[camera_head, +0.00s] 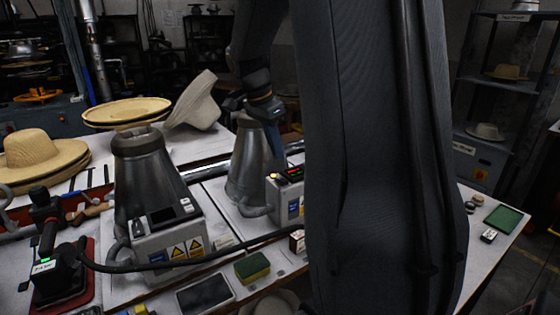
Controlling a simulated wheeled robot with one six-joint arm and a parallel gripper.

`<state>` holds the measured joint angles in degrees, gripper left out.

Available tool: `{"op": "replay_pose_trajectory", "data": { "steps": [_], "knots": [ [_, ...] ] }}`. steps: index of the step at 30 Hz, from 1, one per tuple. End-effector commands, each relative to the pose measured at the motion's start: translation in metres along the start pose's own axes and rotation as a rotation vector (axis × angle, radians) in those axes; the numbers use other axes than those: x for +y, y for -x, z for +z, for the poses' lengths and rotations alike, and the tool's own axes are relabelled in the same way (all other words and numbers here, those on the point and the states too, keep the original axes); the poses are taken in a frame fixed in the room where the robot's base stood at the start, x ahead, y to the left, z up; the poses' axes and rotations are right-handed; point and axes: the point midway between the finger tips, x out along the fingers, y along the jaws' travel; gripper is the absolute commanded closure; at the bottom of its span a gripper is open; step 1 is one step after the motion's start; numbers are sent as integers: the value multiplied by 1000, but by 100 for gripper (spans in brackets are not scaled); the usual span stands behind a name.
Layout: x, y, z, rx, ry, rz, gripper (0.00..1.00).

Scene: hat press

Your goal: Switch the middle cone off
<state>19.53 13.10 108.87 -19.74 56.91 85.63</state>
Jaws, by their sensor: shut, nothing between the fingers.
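Two grey metal steam cones show in the head view. The left cone (146,178) has a pale control box (172,238) with a dark display and small white buttons. The other cone (246,168) stands to its right, and its box (289,207) has a lit red and green display (292,173). My arm covers the area right of this box, so I cannot see whether a third cone stands there. My gripper (277,154) points down beside the upper right side of the second cone, above its box. It is shut and empty. I cannot tell whether it touches anything.
Straw hats (36,157) lie at the left and back. A black iron (62,270) sits on a red mat at the left, its cable crossing in front of the boxes. A sponge (252,267) and a dark tablet (205,294) lie in front. A green tray (503,218) lies far right.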

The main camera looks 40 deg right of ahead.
Motion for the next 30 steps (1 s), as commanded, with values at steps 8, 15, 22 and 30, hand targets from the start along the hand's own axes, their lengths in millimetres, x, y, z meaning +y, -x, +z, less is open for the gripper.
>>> {"op": "replay_pose_trajectory", "data": {
  "steps": [8, 15, 22, 30],
  "knots": [
    [-8, 53, 2, 0, 2, -3, 100],
    [-9, 74, 2, -1, 2, 0, 100],
    [-9, 76, 2, -1, 1, 1, 100],
    [-9, 76, 2, -1, 1, 1, 100]
  ]
}}
